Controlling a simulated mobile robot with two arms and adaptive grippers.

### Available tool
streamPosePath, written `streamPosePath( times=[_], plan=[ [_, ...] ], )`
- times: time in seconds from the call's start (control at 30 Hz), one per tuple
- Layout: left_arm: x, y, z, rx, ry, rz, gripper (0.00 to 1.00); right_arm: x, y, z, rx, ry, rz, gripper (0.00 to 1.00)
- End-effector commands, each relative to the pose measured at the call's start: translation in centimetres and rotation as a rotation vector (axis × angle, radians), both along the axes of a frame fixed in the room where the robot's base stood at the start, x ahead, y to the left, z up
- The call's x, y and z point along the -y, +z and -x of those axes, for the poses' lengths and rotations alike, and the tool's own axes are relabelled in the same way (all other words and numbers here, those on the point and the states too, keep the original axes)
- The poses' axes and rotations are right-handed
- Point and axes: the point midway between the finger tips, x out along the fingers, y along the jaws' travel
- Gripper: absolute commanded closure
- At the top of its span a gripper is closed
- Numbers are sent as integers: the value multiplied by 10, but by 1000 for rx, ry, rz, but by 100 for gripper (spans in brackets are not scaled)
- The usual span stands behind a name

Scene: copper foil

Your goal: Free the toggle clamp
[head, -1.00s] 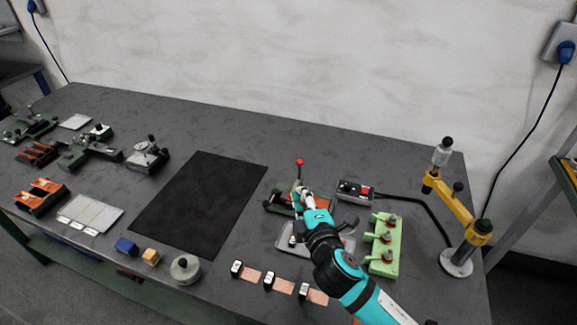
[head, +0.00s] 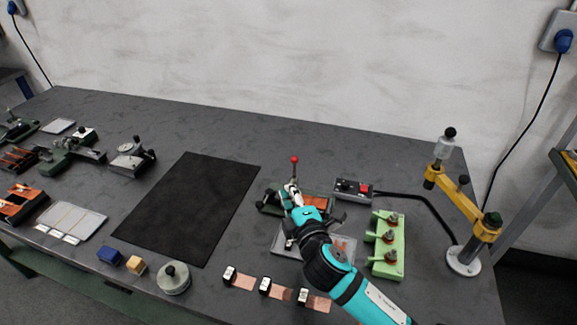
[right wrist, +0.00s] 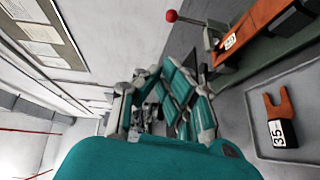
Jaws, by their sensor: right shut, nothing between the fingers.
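The toggle clamp shows as an upright lever with a red ball knob (head: 294,160) on a small fixture just right of the black mat. In the right wrist view the same red knob (right wrist: 171,16) ends a lever that runs to the fixture with an orange strip (right wrist: 262,22). My right gripper (head: 290,194) is shut and empty, close to the lever below the knob in the head view; contact cannot be made out. Its fingers (right wrist: 158,112) also show in the right wrist view, with the knob apart from them. The arm hides part of the fixture. My left gripper is not in view.
A grey tray (head: 282,250) with a labelled copper-coloured piece (right wrist: 275,104) lies beside the fixture. A control box (head: 353,189), a green stand (head: 386,263) and a yellow jointed arm (head: 462,208) stand to the right. The black mat (head: 190,208) is clear.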

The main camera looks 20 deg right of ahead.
Motion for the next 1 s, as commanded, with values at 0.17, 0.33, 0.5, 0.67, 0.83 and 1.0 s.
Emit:
streamPosePath(
  times=[0.17,0.33,0.5,0.67,0.83,1.0],
  plan=[
    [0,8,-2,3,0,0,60,0,0,-37,2,-2,0,100],
    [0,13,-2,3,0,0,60,0,-5,-74,1,-2,-1,100],
    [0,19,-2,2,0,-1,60,13,-9,-98,-1,-2,1,100],
    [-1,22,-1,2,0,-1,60,24,-12,-109,0,0,-1,100],
    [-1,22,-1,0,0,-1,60,29,-14,-112,-1,0,-1,100],
    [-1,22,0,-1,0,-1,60,29,-14,-112,0,0,-1,100]
  ],
)
